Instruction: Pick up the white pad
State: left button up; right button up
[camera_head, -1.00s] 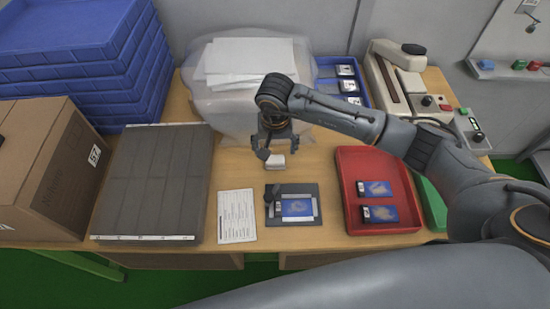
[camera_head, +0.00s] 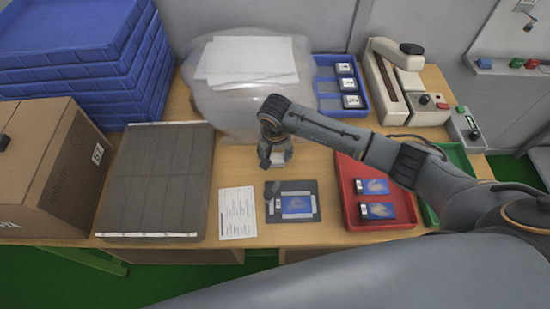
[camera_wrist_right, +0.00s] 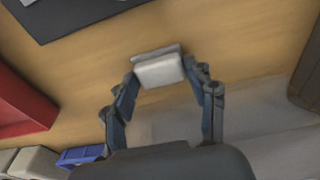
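The white pad (camera_head: 279,161) is a small pale block at the middle of the wooden table, behind the dark fixture plate. In the right wrist view the white pad (camera_wrist_right: 159,71) sits between the fingertips of my right gripper (camera_wrist_right: 158,72), with a finger against each side. In the head view my right gripper (camera_head: 277,160) points down over the pad and partly hides it. Whether the pad rests on the table or is just clear of it cannot be told. My left gripper is not in view.
The dark fixture plate (camera_head: 271,215) holds a blue card. A red tray (camera_head: 345,185) with two blue cards stands right. A paper sheet (camera_head: 238,213) and grey slab (camera_head: 155,180) lie left. A plastic bag (camera_head: 215,105) and blue tray (camera_head: 328,88) stand behind.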

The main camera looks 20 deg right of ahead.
aim_at(275, 156)
jog(key=c, duration=0.6)
jog(key=shift+o, duration=0.2)
jog(key=shift+r, duration=0.45)
notch_tip(275, 156, up, 2)
jog(key=shift+r+b, duration=0.25)
jog(key=shift+b, duration=0.1)
jog(key=s+d+r+b, duration=0.4)
jog(key=s+d+r, duration=0.2)
jog(key=s+r, duration=0.3)
jog(key=shift+s+d+r, duration=0.35)
jog(key=shift+s, duration=1.35)
